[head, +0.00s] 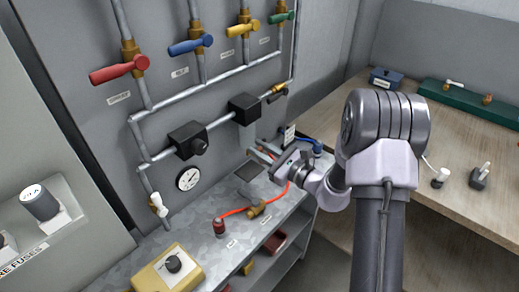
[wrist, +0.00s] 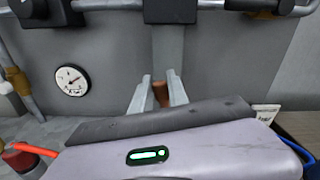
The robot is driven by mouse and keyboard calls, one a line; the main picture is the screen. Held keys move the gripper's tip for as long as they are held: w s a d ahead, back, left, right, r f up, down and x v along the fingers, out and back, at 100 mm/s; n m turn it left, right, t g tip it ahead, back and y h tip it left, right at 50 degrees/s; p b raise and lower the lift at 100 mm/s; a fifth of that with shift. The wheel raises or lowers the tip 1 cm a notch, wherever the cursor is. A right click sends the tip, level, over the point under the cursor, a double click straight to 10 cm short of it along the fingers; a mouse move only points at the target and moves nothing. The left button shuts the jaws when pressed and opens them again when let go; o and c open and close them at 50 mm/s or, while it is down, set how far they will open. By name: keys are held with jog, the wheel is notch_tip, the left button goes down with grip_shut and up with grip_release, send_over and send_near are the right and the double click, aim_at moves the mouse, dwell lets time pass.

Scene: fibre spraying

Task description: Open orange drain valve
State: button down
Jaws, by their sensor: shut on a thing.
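The orange-brown handle (wrist: 161,93) of the drain valve stands between my two fingers in the wrist view. My gripper (wrist: 160,84) is shut on it, with a grey finger on each side. In the head view my gripper (head: 268,149) reaches left over the back of the metal bench, close to the wall panel. Only a small orange bit shows by the fingertips there. The valve's body is hidden behind my gripper, so how far the handle is turned cannot be told.
Red (head: 118,68), blue (head: 190,45), yellow (head: 242,29) and green (head: 281,17) valve handles are on the wall pipes. A gauge (head: 188,179) hangs below. An orange-red hose (head: 234,212) lies on the bench (head: 200,242). A wooden table (head: 460,138) stands right.

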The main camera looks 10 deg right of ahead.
jog(key=shift+w+d+r+m+p, duration=0.15)
jog(key=shift+d+r+m+p, duration=0.2)
jog(key=shift+m+p, duration=0.3)
jog(key=shift+w+d+f+m+p, duration=0.25)
jog(key=shift+m+p, duration=0.2)
jog(key=shift+m, duration=0.3)
jog(key=c, duration=1.3)
grip_release()
jog(key=shift+s, duration=0.1)
jog(key=p+v, duration=0.2)
jog(key=v, duration=1.5)
jog(key=shift+s+d, duration=0.1)
